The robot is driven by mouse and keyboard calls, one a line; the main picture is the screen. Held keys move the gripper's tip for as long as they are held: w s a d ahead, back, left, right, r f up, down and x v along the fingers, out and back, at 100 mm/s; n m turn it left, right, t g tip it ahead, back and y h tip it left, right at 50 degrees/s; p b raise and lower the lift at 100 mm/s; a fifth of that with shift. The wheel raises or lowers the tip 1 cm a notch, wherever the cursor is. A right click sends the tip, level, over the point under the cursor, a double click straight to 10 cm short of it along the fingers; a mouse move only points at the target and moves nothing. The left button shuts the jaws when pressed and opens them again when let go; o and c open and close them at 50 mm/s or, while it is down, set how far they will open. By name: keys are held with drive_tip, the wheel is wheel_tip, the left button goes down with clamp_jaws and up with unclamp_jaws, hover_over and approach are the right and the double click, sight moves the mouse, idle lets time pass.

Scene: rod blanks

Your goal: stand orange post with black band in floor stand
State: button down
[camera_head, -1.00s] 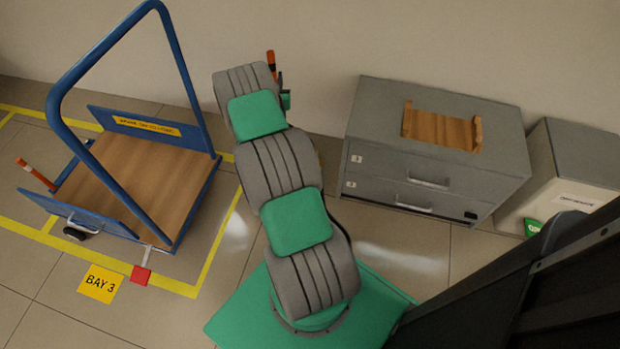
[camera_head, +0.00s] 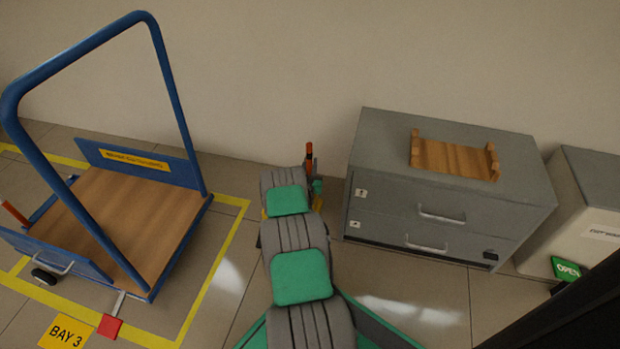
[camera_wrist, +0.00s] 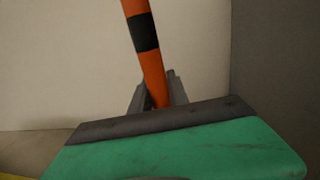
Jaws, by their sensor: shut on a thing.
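The orange post with a black band (camera_wrist: 145,32) rises from my gripper (camera_wrist: 156,98) in the wrist view, tilted slightly left. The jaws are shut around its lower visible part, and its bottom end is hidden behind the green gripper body. In the head view the post (camera_head: 309,152) stands roughly upright beyond the end of my arm, close to the wall, with my gripper (camera_head: 313,180) partly hidden. Small yellow parts (camera_head: 318,204) show beside my wrist near the floor. I cannot tell whether they belong to the floor stand, which is not clearly visible.
A blue platform trolley (camera_head: 165,158) stands left, with another orange post (camera_head: 14,212) at its left edge. A grey drawer cabinet (camera_head: 385,175) with a wooden cradle (camera_head: 455,158) stands right, beside a pale bin (camera_head: 590,215). Floor between trolley and arm is clear.

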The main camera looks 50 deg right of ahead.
sight(310, 172)
drive_tip(key=shift+f+b, duration=0.8)
drive_tip(key=shift+f, duration=1.4)
drive_tip(key=c, duration=1.3)
unclamp_jaws()
drive_tip(key=shift+o, duration=0.2)
